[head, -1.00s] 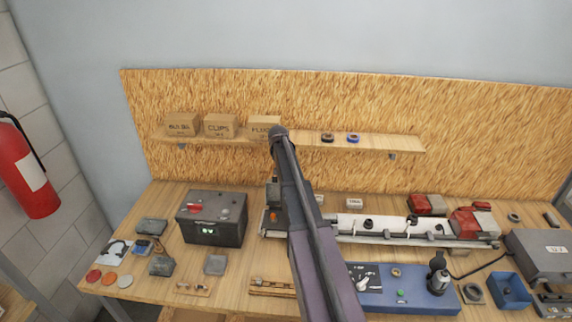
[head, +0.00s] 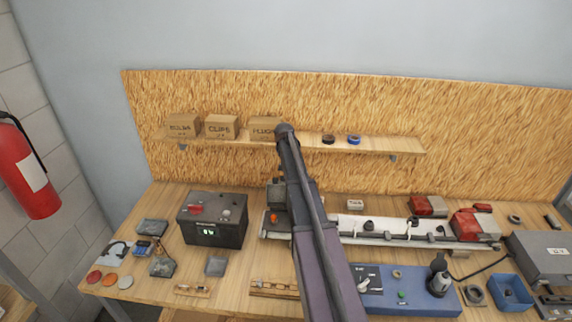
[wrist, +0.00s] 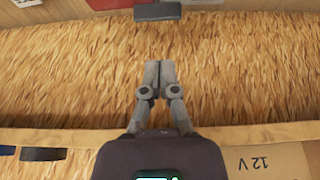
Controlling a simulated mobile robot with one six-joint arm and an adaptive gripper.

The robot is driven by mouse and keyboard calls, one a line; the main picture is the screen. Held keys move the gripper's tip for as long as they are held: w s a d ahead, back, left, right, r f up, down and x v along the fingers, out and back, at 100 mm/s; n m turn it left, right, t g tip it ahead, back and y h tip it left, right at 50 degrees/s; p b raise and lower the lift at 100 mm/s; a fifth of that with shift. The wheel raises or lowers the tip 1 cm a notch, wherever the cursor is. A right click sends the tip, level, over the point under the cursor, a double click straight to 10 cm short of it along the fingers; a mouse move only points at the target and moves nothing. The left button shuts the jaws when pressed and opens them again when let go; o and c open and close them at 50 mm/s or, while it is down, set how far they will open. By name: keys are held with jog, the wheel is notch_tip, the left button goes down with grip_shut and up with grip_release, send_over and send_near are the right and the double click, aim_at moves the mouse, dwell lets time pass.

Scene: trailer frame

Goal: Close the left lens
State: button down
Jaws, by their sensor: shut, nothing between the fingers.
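A white trailer beam (head: 345,226) lies along the bench. At its right end is a red lens (head: 467,226). Near its left end stands a dark upright piece (head: 276,192) above a base with a small orange part (head: 273,216). My arm partly covers this end, and I cannot tell for sure whether the upright piece is the left lens. My gripper (wrist: 158,67) is shut and empty in the wrist view, in front of the fibre board. A dark block (wrist: 157,11) shows beyond its fingertips, apart from them. The gripper is hidden by my arm in the head view.
A shelf (head: 378,144) with cartons (head: 222,127) and tape rolls (head: 354,140) runs along the board. A battery box (head: 212,220) stands left of the beam. A blue panel (head: 420,298) lies in front. Another red-topped unit (head: 427,205) sits behind the beam.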

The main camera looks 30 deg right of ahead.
jog(key=b+x, duration=0.7)
jog(key=x, duration=0.1)
jog(key=shift+f+b, duration=0.3)
jog(key=shift+w, duration=0.1)
jog(key=shift+d, duration=0.2)
dwell(0.4)
